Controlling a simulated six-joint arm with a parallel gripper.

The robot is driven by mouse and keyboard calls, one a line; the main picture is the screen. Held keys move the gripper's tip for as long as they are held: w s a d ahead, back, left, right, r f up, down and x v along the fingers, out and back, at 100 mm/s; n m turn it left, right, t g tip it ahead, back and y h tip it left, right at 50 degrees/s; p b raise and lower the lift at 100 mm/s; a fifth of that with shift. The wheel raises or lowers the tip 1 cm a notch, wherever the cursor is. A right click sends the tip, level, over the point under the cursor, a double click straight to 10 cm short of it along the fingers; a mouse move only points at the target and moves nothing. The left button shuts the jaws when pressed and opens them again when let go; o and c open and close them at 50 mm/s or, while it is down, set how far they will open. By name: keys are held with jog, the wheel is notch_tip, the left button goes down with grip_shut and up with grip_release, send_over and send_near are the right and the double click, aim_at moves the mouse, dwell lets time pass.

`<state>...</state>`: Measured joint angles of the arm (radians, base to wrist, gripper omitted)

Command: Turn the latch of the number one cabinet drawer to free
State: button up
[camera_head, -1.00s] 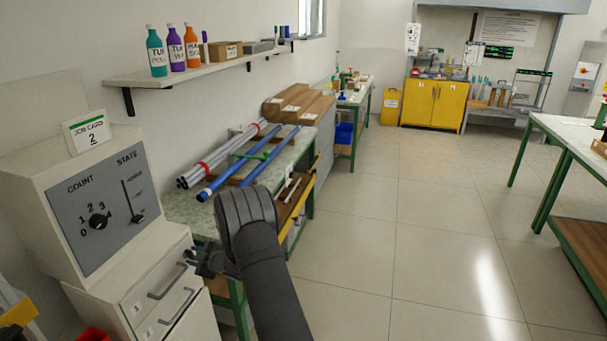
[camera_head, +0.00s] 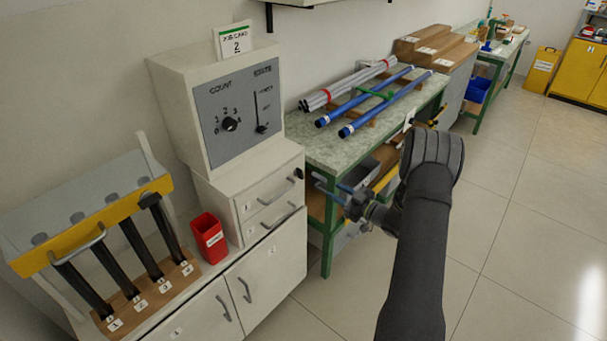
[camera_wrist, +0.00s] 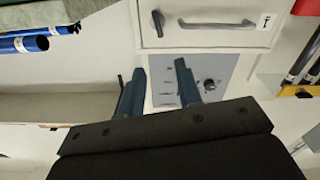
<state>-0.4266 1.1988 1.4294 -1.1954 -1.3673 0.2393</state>
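The white cabinet's upper drawer (camera_head: 262,197) has a grey bar handle (camera_head: 277,193) and a small dark latch (camera_head: 298,173) at its right end. In the wrist view, which looks upside down, the latch (camera_wrist: 157,22) stands left of the handle (camera_wrist: 217,24), roughly upright in the picture. A small label (camera_wrist: 265,20) is at the drawer's other end; I cannot read it surely. My gripper (camera_head: 322,183) is just right of the latch in the head view. In the wrist view my gripper (camera_wrist: 160,69) has its two blue-grey fingers apart, with nothing between them, below the latch in the picture.
A grey dial panel (camera_head: 238,120) sits above the drawers. A red bin (camera_head: 209,238) and a rack of black rods with a yellow bar (camera_head: 92,236) are left. A bench (camera_head: 335,151) with blue and grey tubes stands behind my gripper. Floor at right is clear.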

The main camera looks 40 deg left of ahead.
aim_at(302, 173)
jog(key=a, duration=1.5)
jog(key=shift+a, duration=0.25)
grip_shut()
